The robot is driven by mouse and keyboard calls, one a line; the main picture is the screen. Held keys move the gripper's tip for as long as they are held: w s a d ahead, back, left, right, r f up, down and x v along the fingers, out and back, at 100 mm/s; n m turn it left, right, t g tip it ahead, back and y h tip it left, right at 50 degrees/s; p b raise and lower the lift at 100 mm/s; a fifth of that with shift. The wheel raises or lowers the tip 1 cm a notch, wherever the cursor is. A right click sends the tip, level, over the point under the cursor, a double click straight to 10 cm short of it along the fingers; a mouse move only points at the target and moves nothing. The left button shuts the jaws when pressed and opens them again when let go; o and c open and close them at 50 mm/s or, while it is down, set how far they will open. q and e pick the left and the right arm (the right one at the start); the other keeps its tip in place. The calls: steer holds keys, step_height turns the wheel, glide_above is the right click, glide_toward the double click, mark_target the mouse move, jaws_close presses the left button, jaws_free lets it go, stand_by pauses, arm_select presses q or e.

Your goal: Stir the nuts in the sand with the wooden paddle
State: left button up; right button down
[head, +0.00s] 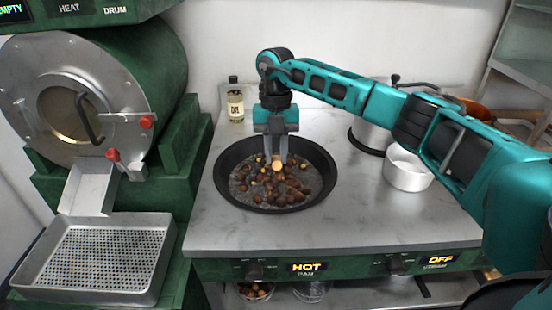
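A dark round pan (222,178) sits on the steel counter with grey sand and many brown nuts (285,190) in it. Several nuts show paler tan faces. My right gripper (277,155) points down over the back half of the pan. It is shut on the wooden paddle (278,164), of which only a pale round wooden end shows between and below the fingers. The rest of the paddle is hidden, so I cannot tell how deep it sits in the sand. My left gripper is not in view.
A lidded pot (372,133) and a white pot (407,172) stand right of the pan, below my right arm. A bottle (235,105) stands behind it. A green drum roaster (150,75) and perforated tray (50,293) are at left. The counter in front is clear; its panel reads HOT.

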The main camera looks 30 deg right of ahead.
steer(key=shift+r, duration=3.75)
steer(key=shift+f, duration=0.1)
